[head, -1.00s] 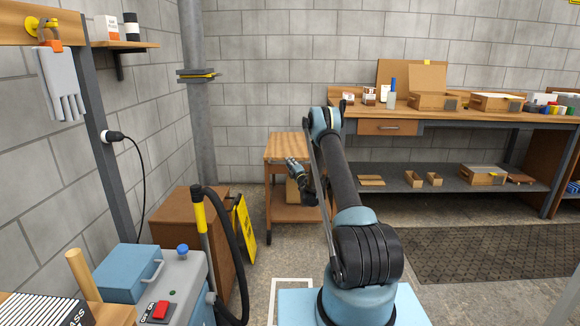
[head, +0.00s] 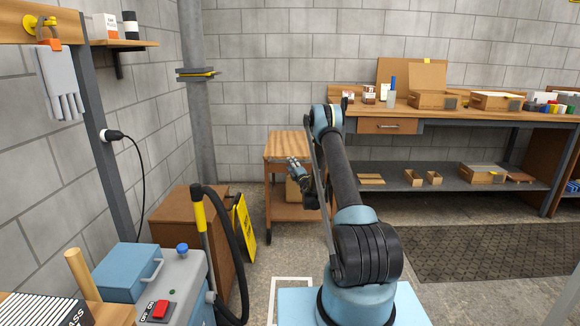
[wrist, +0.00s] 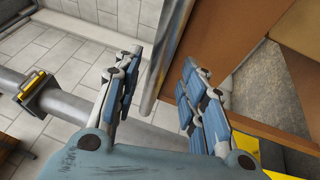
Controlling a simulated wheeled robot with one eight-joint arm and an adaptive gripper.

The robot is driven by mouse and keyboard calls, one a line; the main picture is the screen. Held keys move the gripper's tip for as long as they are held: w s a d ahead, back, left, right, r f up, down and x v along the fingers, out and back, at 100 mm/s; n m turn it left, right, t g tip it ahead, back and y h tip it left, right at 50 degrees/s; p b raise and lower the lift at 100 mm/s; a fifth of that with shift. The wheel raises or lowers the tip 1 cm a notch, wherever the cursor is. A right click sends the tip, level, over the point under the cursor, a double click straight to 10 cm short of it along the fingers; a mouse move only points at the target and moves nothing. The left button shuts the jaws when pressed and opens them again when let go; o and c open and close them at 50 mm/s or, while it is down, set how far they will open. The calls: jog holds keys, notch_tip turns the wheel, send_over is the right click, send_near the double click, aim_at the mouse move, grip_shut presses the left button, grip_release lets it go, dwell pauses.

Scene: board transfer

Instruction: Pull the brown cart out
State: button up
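The brown cart (head: 287,145) stands against the back wall, left of the workbench. It has a wooden top, a lower shelf and a dark wheel at its front left corner. My gripper (head: 292,163) is in front of the cart, just below its top, and hides part of it. In the wrist view, the two blue-and-grey fingers of my gripper (wrist: 160,62) are spread apart. A narrow grey strip with a yellowish edge shows between and beyond them; I cannot tell whether they touch it. The cart's brown panel (wrist: 220,40) is right of the fingers.
A cardboard box (head: 293,191) is on the cart's lower shelf. A yellow sign (head: 245,228) leans by a brown cabinet (head: 180,222) at left. A grey pipe (head: 197,110) stands behind. The workbench (head: 450,115) is at right. Floor before the cart is clear.

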jog(key=v, duration=0.4)
jog(key=shift+s+d+f, duration=0.1)
jog(key=shift+s+d, duration=0.05)
jog(key=shift+s, duration=0.05)
